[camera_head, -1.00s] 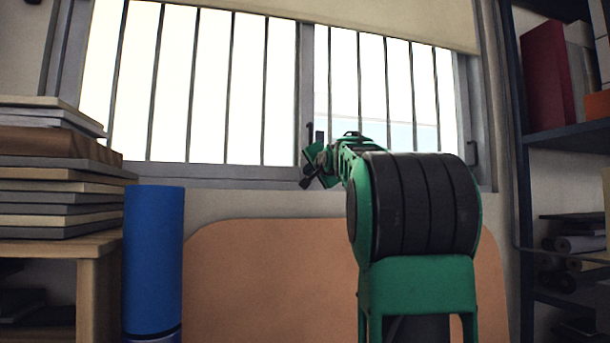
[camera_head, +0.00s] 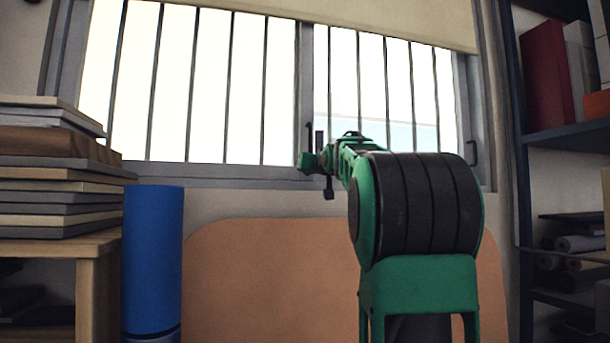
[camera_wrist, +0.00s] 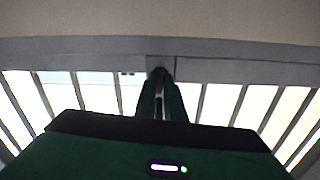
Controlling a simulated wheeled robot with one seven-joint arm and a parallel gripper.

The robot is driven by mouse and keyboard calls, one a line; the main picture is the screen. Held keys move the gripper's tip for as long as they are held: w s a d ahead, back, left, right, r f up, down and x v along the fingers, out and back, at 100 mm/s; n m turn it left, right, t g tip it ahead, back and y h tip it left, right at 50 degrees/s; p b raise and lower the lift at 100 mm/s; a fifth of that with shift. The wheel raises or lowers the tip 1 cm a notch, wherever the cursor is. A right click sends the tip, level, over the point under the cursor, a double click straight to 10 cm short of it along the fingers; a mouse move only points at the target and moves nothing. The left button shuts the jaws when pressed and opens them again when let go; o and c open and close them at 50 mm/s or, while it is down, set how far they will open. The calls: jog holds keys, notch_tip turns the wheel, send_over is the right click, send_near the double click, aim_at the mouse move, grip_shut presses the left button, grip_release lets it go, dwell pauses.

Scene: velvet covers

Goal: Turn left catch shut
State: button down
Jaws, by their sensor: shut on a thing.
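The left catch (camera_head: 309,132) is a small dark piece on the window's middle upright, just above the lower rail. It is partly hidden behind my gripper (camera_head: 308,162), which is at the foot of that upright. In the wrist view my gripper's two fingers (camera_wrist: 160,78) are close together on a thin grey part of the catch (camera_wrist: 158,106) between them. The fingertips reach the grey frame bar. I cannot tell the catch's exact angle.
The barred window (camera_head: 215,85) has a blind (camera_head: 400,18) above. A dark handle (camera_head: 472,152) is on the right frame. Stacked boards (camera_head: 60,185) and a blue roll (camera_head: 153,258) stand left, shelves (camera_head: 565,140) right. An orange panel (camera_head: 260,280) is below.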

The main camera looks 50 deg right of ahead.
jog(key=shift+w+a+r+n, duration=0.1)
jog(key=shift+a+n, duration=0.1)
jog(key=shift+n, duration=0.4)
jog(key=shift+r, duration=0.1)
jog(key=c, duration=1.8)
grip_release()
jog(key=shift+c, duration=0.2)
jog(key=v, duration=1)
jog(key=shift+s, duration=0.3)
jog(key=shift+a+f, duration=0.15)
jog(key=shift+f, duration=0.05)
